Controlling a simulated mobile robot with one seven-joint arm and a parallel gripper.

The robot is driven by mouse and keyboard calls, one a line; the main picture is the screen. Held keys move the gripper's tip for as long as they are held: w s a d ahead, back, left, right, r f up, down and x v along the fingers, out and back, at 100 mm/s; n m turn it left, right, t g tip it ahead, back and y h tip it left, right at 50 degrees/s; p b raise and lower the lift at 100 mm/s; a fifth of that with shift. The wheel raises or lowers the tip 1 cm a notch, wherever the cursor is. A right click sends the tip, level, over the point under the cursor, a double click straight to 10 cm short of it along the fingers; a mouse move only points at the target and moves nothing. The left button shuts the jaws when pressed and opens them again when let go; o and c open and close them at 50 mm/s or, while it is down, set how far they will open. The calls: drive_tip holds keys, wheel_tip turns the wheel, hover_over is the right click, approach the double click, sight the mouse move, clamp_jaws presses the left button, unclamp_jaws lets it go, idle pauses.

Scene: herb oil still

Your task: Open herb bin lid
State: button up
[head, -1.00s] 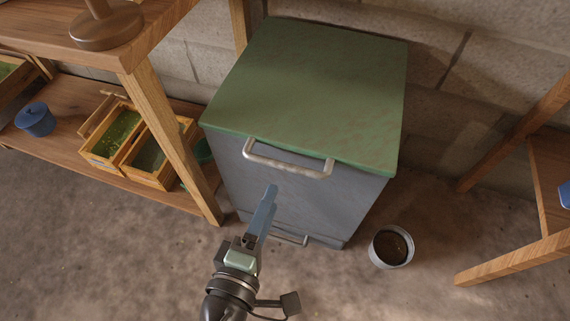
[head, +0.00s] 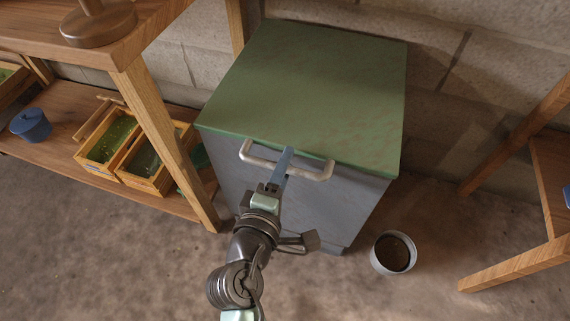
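The herb bin (head: 325,208) is a grey box against the block wall. Its green lid (head: 325,90) lies flat and closed on top. A pale, worn bar handle (head: 313,174) runs along the lid's front edge. My gripper (head: 287,155) reaches up from below to the middle of this handle. Its blue fingers overlap the handle bar in the picture. The fingers are seen edge-on, so I cannot tell whether they are open or shut, or whether they touch the bar. The bin's lower front is partly hidden by my arm.
A wooden shelf unit (head: 160,130) stands close on the left, with wooden crates (head: 142,162) and a blue pot (head: 31,125) on its lower board. A grey bucket (head: 393,253) stands on the floor right of the bin. A wooden stand (head: 520,262) is at far right.

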clamp_jaws()
idle(1.2)
